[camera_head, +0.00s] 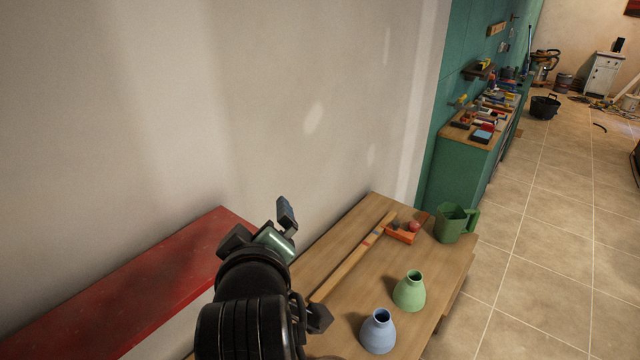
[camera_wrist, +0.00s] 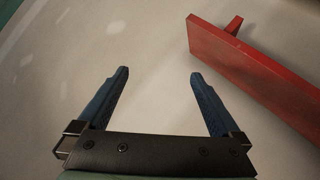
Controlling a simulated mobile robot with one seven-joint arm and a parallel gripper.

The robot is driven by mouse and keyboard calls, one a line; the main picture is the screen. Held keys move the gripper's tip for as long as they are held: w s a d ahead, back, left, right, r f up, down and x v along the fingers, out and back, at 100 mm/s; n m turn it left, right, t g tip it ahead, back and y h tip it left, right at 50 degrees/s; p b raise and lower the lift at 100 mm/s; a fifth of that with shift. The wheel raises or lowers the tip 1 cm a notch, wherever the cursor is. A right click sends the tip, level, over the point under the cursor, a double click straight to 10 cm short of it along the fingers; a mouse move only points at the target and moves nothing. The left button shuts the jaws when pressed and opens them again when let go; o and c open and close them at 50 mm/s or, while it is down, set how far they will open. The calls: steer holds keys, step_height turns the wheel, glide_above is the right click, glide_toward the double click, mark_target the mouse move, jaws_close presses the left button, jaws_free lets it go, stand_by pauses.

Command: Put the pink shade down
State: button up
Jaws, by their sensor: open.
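I see no pink shade in either view. My gripper (camera_head: 264,228) is open and empty, raised near the wall between the red shelf and the wooden table. In the wrist view my gripper (camera_wrist: 158,75) shows two blue fingers spread wide with only pale wall behind them. A blue shade (camera_head: 378,332) and a green shade (camera_head: 409,292) stand upright on the wooden table (camera_head: 345,240), to the right of my arm. My arm hides part of the table's left side.
A red shelf (camera_head: 120,280) runs along the wall at left; it also shows in the wrist view (camera_wrist: 250,70). A long wooden tool (camera_head: 350,262), an orange-red item (camera_head: 401,236) and a green jug (camera_head: 455,223) are on the table. A green workbench (camera_head: 455,170) stands beyond.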

steer(key=s+d+r+m+t, duration=0.1)
steer(key=d+r+m+t, duration=0.15)
steer(key=r, duration=0.65)
steer(key=s+d+r+m+t, duration=0.15)
steer(key=r+t, duration=0.25)
steer(key=r, duration=0.5)
steer(key=s+d+r+m+t+h, duration=0.1)
steer(key=s+d+r+m+t, duration=0.1)
steer(key=s+r, duration=0.3)
steer(key=s+d+r+m+t+h, duration=0.1)
steer(key=s+r+m+t, duration=0.3)
steer(key=r, duration=0.8)
steer(key=shift+s+d+t+h, duration=0.3)
steer(key=shift+s+d+t, duration=0.4)
steer(key=shift+s, duration=0.5)
steer(key=shift+f, duration=0.1)
step_height(320, 180, down, 9)
steer(key=b, duration=0.8)
steer(key=shift+a+b, duration=0.15)
steer(key=shift+b, duration=0.15)
